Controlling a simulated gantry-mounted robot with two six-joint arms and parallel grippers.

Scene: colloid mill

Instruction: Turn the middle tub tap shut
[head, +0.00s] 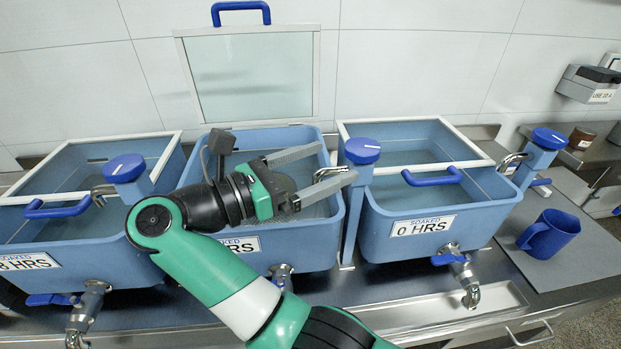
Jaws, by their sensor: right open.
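The middle tub (300,258) is blue and holds water, with a front label partly hidden by my right arm. A metal outlet tap (281,272) sits low on its front; my arm hides part of it, and I cannot see its lever. A blue post with a round blue knob (362,150) stands at the tub's right edge. The knob has a white mark on top, and a metal spout (330,172) points left over the tub. My right gripper (337,164) is open over the middle tub, its fingertips close to the spout and post. Contact cannot be told.
The left tub (90,250) and right tub (405,235) have similar knobs and outlet taps. A clear panel with a blue handle (241,10) stands behind the middle tub. A blue mug (548,234) stands on the counter at the right. A wall box (588,84) hangs upper right.

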